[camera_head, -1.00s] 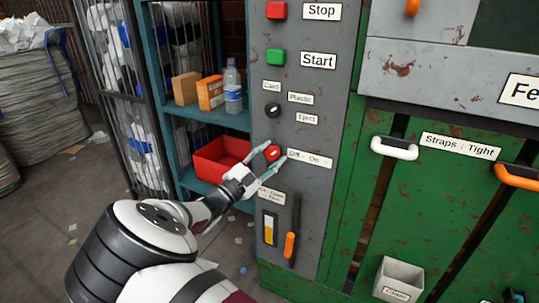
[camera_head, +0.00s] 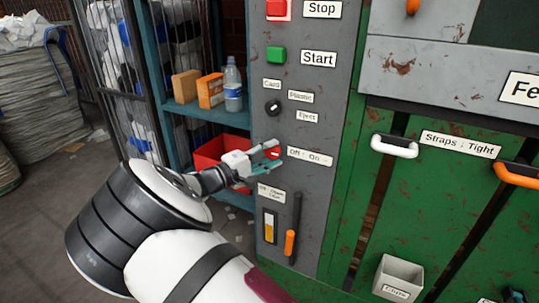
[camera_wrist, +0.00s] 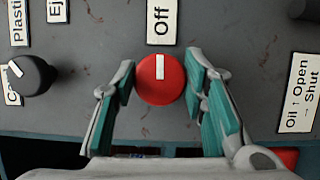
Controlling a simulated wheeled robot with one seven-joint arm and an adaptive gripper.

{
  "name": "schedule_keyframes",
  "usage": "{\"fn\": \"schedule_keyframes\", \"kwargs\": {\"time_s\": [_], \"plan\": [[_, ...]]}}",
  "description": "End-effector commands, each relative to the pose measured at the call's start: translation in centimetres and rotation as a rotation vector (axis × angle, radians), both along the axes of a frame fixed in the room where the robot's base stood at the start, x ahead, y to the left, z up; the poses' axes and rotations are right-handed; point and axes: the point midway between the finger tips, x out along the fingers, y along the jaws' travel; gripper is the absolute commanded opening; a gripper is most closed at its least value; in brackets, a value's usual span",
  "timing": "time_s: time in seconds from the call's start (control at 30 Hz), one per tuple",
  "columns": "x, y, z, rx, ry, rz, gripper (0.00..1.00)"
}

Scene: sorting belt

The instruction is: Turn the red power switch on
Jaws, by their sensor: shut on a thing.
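The red power switch (camera_head: 275,154) is a round knob on the grey control panel, left of the "Off : On" label (camera_head: 310,157). My gripper (camera_head: 279,156) reaches it from the left, with one finger above and one below. In the wrist view the red knob (camera_wrist: 160,88) sits between the two teal-padded fingers of my gripper (camera_wrist: 160,75), which are shut on it. Its white mark points up toward the "Off" word (camera_wrist: 161,22). The "On" word is outside the wrist view. The fingers partly hide the knob in the head view.
Above are the green Start button (camera_head: 276,55), the red Stop button (camera_head: 276,8) and a black selector knob (camera_head: 273,108). An orange-handled lever (camera_head: 290,242) is below. A shelf with a red bin (camera_head: 212,150), boxes and a bottle (camera_head: 232,88) stands left.

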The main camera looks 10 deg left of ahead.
Motion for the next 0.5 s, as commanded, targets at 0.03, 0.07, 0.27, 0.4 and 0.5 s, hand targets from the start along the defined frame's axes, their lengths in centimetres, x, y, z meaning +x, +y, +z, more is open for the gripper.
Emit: {"fn": "schedule_keyframes", "kwargs": {"time_s": [0.03,0.07,0.27,0.4,0.5], "plan": [[-0.05,-0.04,-0.12,0.012,-0.002,-0.001,0.11],[-0.05,-0.04,-0.12,0.019,-0.004,-0.001,0.11],[-0.06,-0.05,-0.13,0.043,-0.012,-0.002,0.11],[-0.05,-0.06,-0.14,0.046,-0.014,-0.002,0.11],[-0.05,-0.06,-0.15,0.046,-0.014,-0.002,0.11]]}}
